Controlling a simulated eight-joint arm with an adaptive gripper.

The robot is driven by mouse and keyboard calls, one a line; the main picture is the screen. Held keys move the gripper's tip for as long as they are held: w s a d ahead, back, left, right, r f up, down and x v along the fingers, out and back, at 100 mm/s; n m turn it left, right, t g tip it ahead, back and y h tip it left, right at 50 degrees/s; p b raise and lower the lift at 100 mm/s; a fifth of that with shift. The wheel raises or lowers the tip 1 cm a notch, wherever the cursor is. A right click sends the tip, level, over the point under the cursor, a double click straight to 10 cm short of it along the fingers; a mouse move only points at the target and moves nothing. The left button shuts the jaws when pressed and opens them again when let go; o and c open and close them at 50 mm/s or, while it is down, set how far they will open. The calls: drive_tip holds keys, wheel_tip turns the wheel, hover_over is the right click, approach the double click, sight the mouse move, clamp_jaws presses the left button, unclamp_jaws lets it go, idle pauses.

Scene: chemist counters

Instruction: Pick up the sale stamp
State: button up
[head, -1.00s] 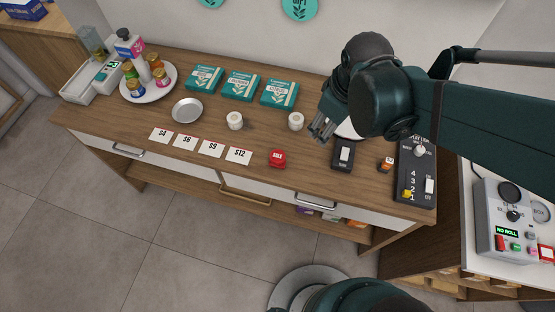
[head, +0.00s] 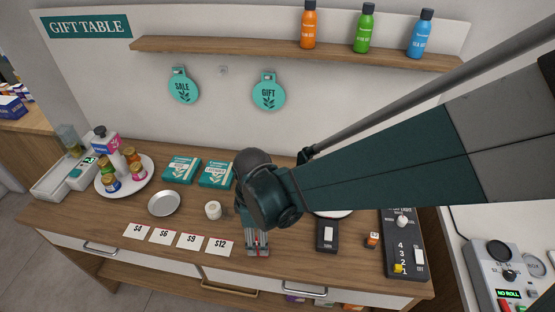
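A small red block, which in the earlier picture sits on the counter with white lettering too small to read surely, is now almost wholly hidden by my gripper (head: 257,250). Only specks of red show between the fingers. My gripper points down at the counter (head: 120,208), right of the $12 card (head: 219,246). Its fingers are at the block's place, but I cannot tell whether they are apart around it or closed on it. A round teal piece marked SALE (head: 183,88) hangs on the back wall, left of a similar one marked GIFT (head: 268,93).
Price cards, a metal dish (head: 164,203) and a white roll (head: 213,210) lie to the left. A black switch box (head: 326,236), a small orange item (head: 372,240) and a black numbered panel (head: 404,256) stand to the right. A bottle shelf (head: 290,52) is above.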

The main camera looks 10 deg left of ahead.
drive_tip(key=shift+f, duration=0.1)
idle(0.3)
drive_tip(key=shift+f, duration=1.2)
drive_tip(key=shift+f, duration=0.15)
drive_tip(key=shift+w+a+f+b, duration=0.1)
drive_tip(key=shift+f+b, duration=0.5)
drive_tip(key=shift+f, duration=1.85)
drive_tip(key=c, duration=1)
